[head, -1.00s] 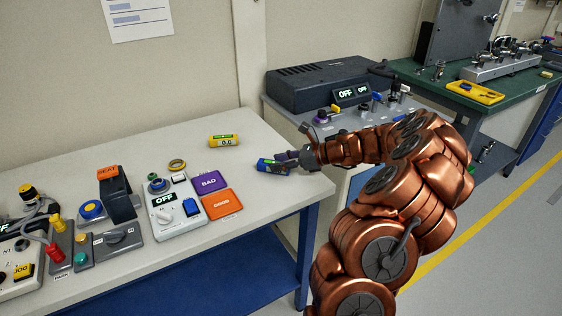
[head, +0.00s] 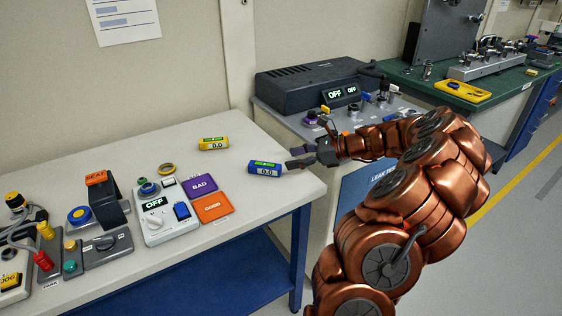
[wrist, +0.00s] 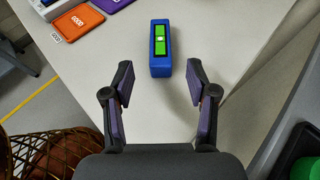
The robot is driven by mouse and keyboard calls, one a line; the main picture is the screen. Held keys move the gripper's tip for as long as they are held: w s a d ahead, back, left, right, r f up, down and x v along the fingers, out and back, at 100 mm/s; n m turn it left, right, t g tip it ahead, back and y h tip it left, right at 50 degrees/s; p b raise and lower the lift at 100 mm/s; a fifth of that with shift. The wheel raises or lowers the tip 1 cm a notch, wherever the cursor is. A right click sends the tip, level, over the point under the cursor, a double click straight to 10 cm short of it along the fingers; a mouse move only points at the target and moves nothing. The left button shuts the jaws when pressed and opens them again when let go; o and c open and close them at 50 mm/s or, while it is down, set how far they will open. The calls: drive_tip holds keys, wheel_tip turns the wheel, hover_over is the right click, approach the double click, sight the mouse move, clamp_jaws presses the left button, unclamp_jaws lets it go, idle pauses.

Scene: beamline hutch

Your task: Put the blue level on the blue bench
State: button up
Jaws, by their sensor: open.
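The blue level (head: 264,168) lies on the white-topped bench with blue legs (head: 262,206), near its right end. It shows a green window and a 0.0 readout. In the wrist view the blue level (wrist: 160,50) lies just beyond the fingertips, with bare bench around it. My gripper (head: 300,158) is just right of the level, apart from it. In the wrist view my gripper (wrist: 158,82) has its two fingers spread wide with nothing between them.
A yellow level (head: 213,143) lies behind the blue one. The purple BAD plate (head: 199,187) and orange GOOD plate (head: 212,207) lie to the left. A grey bench with a dark instrument (head: 315,84) stands to the right. A green bench (head: 400,75) stands farther back.

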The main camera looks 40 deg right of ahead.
drive_tip(key=shift+v, duration=2)
drive_tip(key=s+a+r+n+g, duration=0.1)
drive_tip(key=s+a+n+g, duration=0.45)
drive_tip(key=a, duration=0.85)
drive_tip(key=a+r+n+g, duration=0.25)
drive_tip(key=a+n, duration=0.55)
drive_tip(key=a, duration=0.6)
drive_tip(key=s+a+f+n+g+h, duration=0.35)
drive_tip(key=s+a+n, duration=0.4)
drive_tip(key=s, duration=0.35)
drive_tip(key=s+d+f+n+h, duration=0.1)
drive_tip(key=s+n+h, duration=0.1)
drive_tip(key=s, duration=0.4)
drive_tip(key=s+d+f+n+g+h, duration=0.1)
drive_tip(key=s+d+f+n+h, duration=0.1)
drive_tip(key=s+n, duration=0.3)
drive_tip(key=shift+s+d+f+h, duration=0.2)
drive_tip(key=shift+s+h, duration=0.35)
drive_tip(key=shift+s, duration=0.5)
